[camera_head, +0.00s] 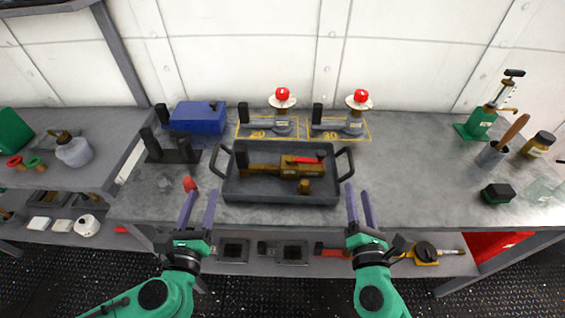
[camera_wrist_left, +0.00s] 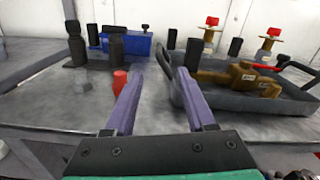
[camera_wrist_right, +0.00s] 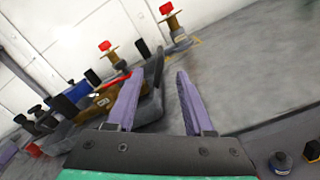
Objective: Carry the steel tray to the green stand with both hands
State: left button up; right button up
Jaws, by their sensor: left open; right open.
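The steel tray (camera_head: 270,196) is dark grey with a black handle at each end. It lies flat on the grey bench and holds a brown and orange tool (camera_head: 300,166) with a red lever. My left gripper (camera_head: 199,200) is open and empty, in front and left of the left handle (camera_head: 217,160). My right gripper (camera_head: 359,195) is open and empty, in front and right of the right handle (camera_head: 348,163). The tray also shows in the left wrist view (camera_wrist_left: 225,99). A green base under a pump-like device (camera_head: 475,125) stands at right; I cannot tell whether it is the green stand.
A red piece (camera_head: 190,184) stands near my left gripper. A black bracket (camera_head: 172,150) and blue box (camera_head: 198,117) are left of the tray. Two grey devices in yellow outlines (camera_head: 268,127) are behind it. A dark green block (camera_head: 497,193) is at right. The bench right of the tray is mostly clear.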

aim_at(217, 147)
pick_arm(q)
jog(key=shift+s+r, duration=0.15)
jog(key=shift+s, duration=0.15)
pick_arm(e)
jog(key=shift+s+r, duration=0.1)
jog(key=shift+s, duration=0.2)
pick_arm(q)
jog(key=w, duration=1)
jog(key=w+d, duration=0.1)
jog(key=w, duration=0.4)
jog(key=shift+w, duration=0.15)
pick_arm(e)
jog(key=w, duration=1)
jog(key=w+d, duration=0.1)
jog(key=w, duration=0.4)
jog(key=shift+w+f, duration=0.15)
jog(key=shift+f, duration=0.05)
pick_arm(q)
jog(key=shift+a, duration=0.1)
jog(key=shift+c, duration=0.9)
pick_arm(e)
jog(key=shift+c, duration=0.9)
pick_arm(q)
grip_shut()
pick_arm(e)
grip_shut()
pick_arm(q)
jog(key=shift+f, duration=0.2)
